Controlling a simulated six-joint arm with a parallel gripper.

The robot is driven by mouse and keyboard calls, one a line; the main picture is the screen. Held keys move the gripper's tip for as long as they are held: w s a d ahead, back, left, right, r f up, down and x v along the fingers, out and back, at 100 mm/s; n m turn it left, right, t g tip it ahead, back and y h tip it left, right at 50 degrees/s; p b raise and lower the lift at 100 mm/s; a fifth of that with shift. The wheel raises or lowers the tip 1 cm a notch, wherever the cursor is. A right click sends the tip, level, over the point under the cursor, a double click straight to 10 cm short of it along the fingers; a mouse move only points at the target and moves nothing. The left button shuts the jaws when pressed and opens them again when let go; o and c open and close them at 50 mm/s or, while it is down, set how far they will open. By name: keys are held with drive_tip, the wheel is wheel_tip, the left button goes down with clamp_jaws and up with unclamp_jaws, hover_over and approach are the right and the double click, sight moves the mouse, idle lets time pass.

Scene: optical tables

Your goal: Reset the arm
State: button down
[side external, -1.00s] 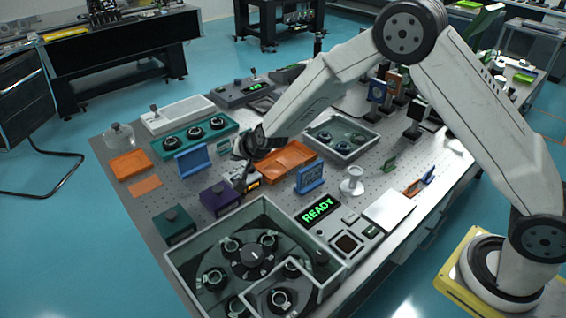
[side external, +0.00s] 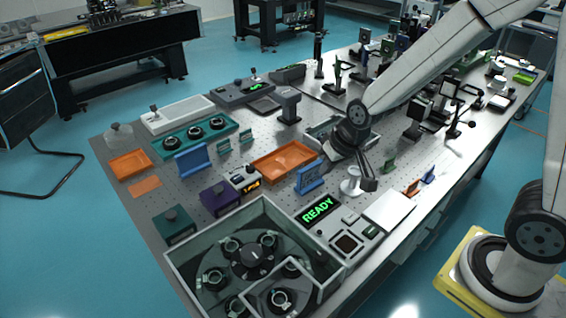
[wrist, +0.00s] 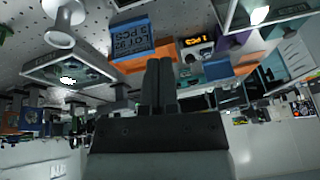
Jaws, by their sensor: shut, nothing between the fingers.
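My gripper (side external: 370,184) is in the air above the optical table (side external: 285,222), beside a white round stand (side external: 352,183) in the side external view. Its two dark fingers are together and empty; they also show in the wrist view (wrist: 158,62), upright at the middle. My wrist hides part of a grey tray (side external: 316,132) behind it.
Near my gripper are a blue upright sign (side external: 310,177), an orange tray (side external: 284,161), a flat white plate (side external: 389,211) and the green READY display (side external: 318,209). A large walled box (side external: 182,262) with a carousel stands at the front. Posts and optics (side external: 418,118) crowd the back right.

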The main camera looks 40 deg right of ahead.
drive_tip(key=s+d+n+g, duration=0.1)
drive_tip(key=s+d, duration=0.1)
drive_tip(key=s, duration=0.7)
drive_tip(key=shift+d+n+g+h, duration=0.2)
drive_tip(key=shift+n+g+h, duration=0.1)
drive_tip(key=shift+n+g, duration=0.1)
drive_tip(key=shift+w, duration=0.2)
idle(1.6)
drive_tip(key=m+t+y, duration=0.1)
drive_tip(key=m+t, duration=0.6)
drive_tip(key=m, duration=0.1)
hover_over(239, 179)
drive_tip(key=f, duration=0.1)
drive_tip(key=shift+f, duration=0.2)
drive_tip(key=shift+f, duration=0.2)
drive_tip(key=shift+f, duration=4.15)
